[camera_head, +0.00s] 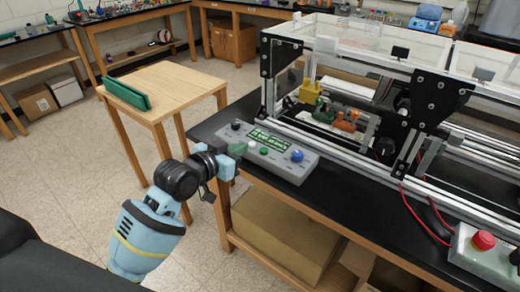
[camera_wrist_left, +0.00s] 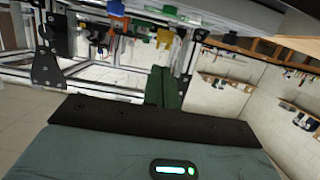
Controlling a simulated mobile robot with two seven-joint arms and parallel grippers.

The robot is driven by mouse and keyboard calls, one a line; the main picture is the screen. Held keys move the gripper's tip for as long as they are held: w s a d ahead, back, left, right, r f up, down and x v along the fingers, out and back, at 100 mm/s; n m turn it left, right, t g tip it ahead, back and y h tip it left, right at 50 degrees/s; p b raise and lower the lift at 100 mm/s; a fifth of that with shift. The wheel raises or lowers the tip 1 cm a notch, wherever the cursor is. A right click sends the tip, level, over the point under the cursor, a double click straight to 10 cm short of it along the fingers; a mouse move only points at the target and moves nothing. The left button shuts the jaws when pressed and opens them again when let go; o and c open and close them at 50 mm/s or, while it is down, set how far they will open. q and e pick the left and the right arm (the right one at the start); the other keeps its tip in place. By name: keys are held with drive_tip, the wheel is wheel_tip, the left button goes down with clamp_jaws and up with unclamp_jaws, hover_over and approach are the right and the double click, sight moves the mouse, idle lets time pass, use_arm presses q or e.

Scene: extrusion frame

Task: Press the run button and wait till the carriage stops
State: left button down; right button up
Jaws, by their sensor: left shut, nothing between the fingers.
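The grey control box (camera_head: 268,148) lies on the black bench top. Inside the extrusion frame (camera_head: 345,140), a carriage with orange and green parts (camera_head: 348,120) sits beside a yellow block (camera_head: 311,91). My right gripper is out of view.
A red mushroom button (camera_head: 484,240) sits on a grey box at the right, with red cables near it. A wooden table (camera_head: 180,88) with a green case (camera_head: 127,94) stands at left. A cardboard box (camera_head: 280,230) lies under the bench.

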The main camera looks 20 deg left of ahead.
use_arm(q)
hover_over(260, 167)
wheel_tip(260, 167, down, 2)
drive_tip(key=shift+d+f, duration=0.1)
drive_tip(key=shift+f, duration=0.1)
wheel_tip(260, 167, down, 3)
drive_tip(key=shift+r, duration=0.2)
drive_tip(key=shift+f, duration=0.7)
